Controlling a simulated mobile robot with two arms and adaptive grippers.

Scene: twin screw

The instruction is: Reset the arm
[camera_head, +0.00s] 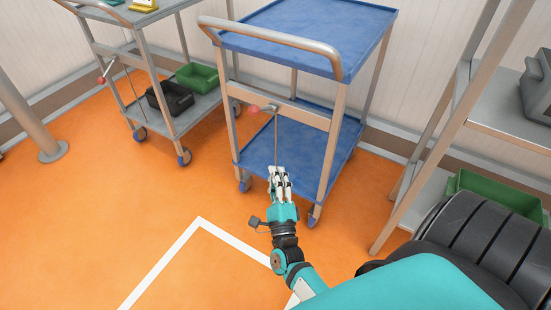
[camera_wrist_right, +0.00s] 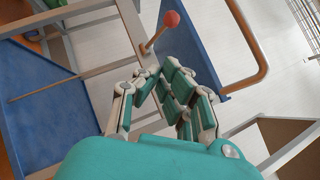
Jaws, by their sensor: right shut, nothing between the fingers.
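My right gripper (camera_head: 279,182) is in front of the blue cart (camera_head: 315,40), below the cart's lever. Its fingers are together with nothing held, and it also shows in the right wrist view (camera_wrist_right: 158,80). The lever is a thin metal rod with a red ball knob (camera_head: 254,108) on the cart's front crossbar. Whether the fingers touch the rod cannot be told. My left gripper is not in view.
A grey cart (camera_head: 200,108) with a black bin (camera_head: 170,97) and a green bin (camera_head: 198,77) stands at the left. A metal shelf (camera_head: 510,125) with a green crate (camera_head: 495,195) is at the right. Open orange floor with a white line lies in front.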

